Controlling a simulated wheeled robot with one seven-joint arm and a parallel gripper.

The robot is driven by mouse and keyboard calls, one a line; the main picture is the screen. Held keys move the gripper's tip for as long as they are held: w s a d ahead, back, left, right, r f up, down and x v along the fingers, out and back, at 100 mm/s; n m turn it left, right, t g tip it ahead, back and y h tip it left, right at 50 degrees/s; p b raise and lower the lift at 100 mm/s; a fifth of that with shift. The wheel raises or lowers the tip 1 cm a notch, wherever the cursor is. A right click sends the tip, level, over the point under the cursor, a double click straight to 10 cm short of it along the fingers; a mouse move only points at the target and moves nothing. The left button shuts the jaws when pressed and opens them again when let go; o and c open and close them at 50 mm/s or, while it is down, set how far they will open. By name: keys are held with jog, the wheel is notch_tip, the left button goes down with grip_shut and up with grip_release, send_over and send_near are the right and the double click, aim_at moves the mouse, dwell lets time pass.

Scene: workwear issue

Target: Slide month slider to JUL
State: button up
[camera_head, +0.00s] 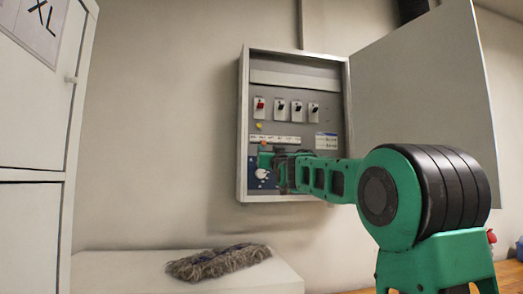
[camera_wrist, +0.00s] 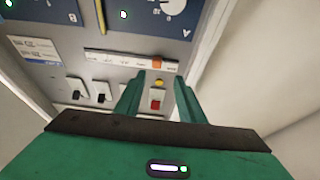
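The month slider is a white strip with dark marks (camera_head: 285,142) in an open wall cabinet, with a small orange piece near its left end in the head view. In the wrist view, which is upside down, the strip (camera_wrist: 115,58) runs across with the orange piece (camera_wrist: 157,63) near its right end. The month letters are too small to read. My gripper (camera_wrist: 162,78) is open and empty, its two fingers apart with the orange piece just beyond the gap between the tips. In the head view my gripper (camera_head: 264,160) is just below the strip; contact cannot be told.
A blue panel with a white dial (camera_head: 262,174) lies below. The open cabinet door (camera_head: 425,85) stands right. A grey mop head (camera_head: 218,262) lies on a white surface.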

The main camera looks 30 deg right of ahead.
aim_at(264, 143)
jog(key=x, duration=0.8)
jog(key=shift+w+d+r, duration=0.1)
jog(key=shift+w+d, duration=0.2)
jog(key=shift+d, duration=0.15)
grip_shut()
